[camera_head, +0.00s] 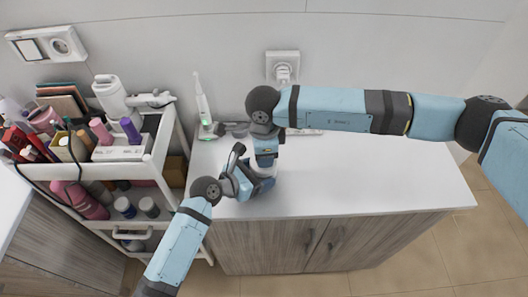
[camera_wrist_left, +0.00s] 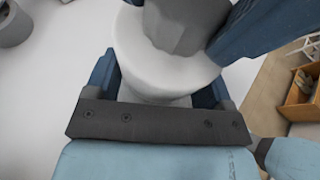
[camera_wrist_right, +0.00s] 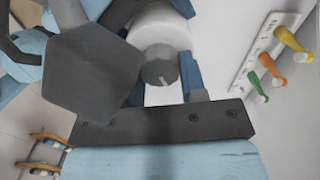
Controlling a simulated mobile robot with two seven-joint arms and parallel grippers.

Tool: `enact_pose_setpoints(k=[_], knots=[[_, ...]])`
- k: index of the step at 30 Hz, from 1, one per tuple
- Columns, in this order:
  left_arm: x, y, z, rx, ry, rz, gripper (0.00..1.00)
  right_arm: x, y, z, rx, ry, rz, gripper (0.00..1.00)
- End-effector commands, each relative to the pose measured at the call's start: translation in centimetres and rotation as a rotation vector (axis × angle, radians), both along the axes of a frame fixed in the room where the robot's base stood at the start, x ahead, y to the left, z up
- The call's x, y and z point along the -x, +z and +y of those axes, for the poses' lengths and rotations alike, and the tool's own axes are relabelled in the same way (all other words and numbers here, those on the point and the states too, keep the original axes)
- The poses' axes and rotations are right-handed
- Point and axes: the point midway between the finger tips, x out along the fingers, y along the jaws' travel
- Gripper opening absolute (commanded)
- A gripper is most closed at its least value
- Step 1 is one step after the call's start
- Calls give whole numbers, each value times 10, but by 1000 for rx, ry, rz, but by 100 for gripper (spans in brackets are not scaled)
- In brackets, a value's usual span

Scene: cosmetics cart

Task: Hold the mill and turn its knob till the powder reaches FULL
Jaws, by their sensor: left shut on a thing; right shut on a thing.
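The mill has a rounded white body (camera_wrist_left: 150,60) in the left wrist view, between the blue fingers of my left gripper (camera_wrist_left: 162,85), which is shut on it. In the right wrist view, a white cylindrical part (camera_wrist_right: 160,30) and a grey knob-like end (camera_wrist_right: 160,70) lie between the blue fingers of my right gripper (camera_wrist_right: 165,62), which is shut there. In the head view my left gripper (camera_head: 254,186) and right gripper (camera_head: 265,165) meet over the front left of the counter and hide most of the mill. No powder level or FULL mark is readable.
The white counter (camera_head: 370,180) is clear on the right. A white electric toothbrush (camera_head: 202,103) stands behind my grippers. A loaded white cart (camera_head: 160,150) stands close on the left. The right wrist view shows a white strip (camera_wrist_right: 262,45) with coloured-handled items.

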Motion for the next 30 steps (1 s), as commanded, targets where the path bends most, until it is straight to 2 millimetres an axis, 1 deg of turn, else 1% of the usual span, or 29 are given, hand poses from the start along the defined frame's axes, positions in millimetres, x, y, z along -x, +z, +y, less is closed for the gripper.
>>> enact_pose_setpoints(k=[5,21,30], knots=[[0,0,0,1,0,-1,42,0,0,0,1,124,-2,15],[0,0,0,0,-1,0,42,-1,1,1,-1,613,-3,15],[0,0,0,0,-1,0,42,-1,1,1,-2,796,-2,15]])
